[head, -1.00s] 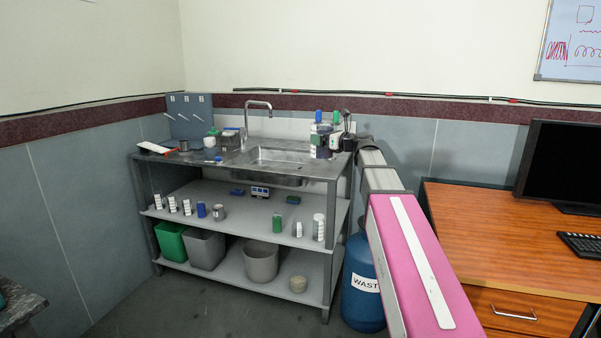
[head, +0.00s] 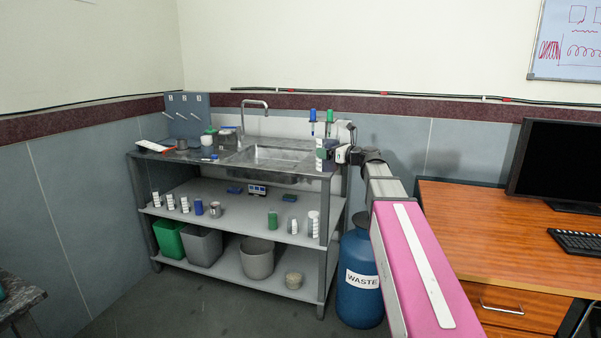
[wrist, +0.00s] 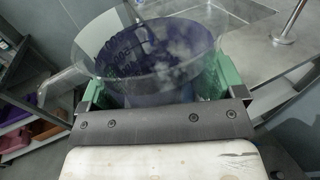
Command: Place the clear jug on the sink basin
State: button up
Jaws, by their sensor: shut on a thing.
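The clear jug (wrist: 150,48) is large in the wrist view, see-through, with a dark purple look inside and a spout or handle reaching left. My gripper (wrist: 160,82) has its green fingers on both sides of the jug and is shut on it. In the head view my gripper (head: 342,154) is at the right end of the sink bench, where the jug is small and hard to make out. The sink basin (head: 268,157) is left of my gripper, set into the metal bench top. The jug hides part of the bench in the wrist view.
A curved tap (head: 256,104) rises behind the basin. Bottles with blue and green tops (head: 321,122) stand close to my gripper. A grey peg board (head: 188,116) and small items are at the bench's left. A blue waste drum (head: 361,280) stands below my arm.

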jog(key=s+d+f, duration=0.4)
jog(key=s+f, duration=0.5)
jog(key=f, duration=0.2)
jog(key=s+d+f+y, duration=0.1)
jog(key=s+d+f, duration=0.3)
jog(key=s+f, duration=0.6)
jog(key=shift+s+d+f+n+g, duration=0.15)
jog(key=shift+s+f+n+g, duration=0.05)
jog(key=shift+f+n+g, duration=0.25)
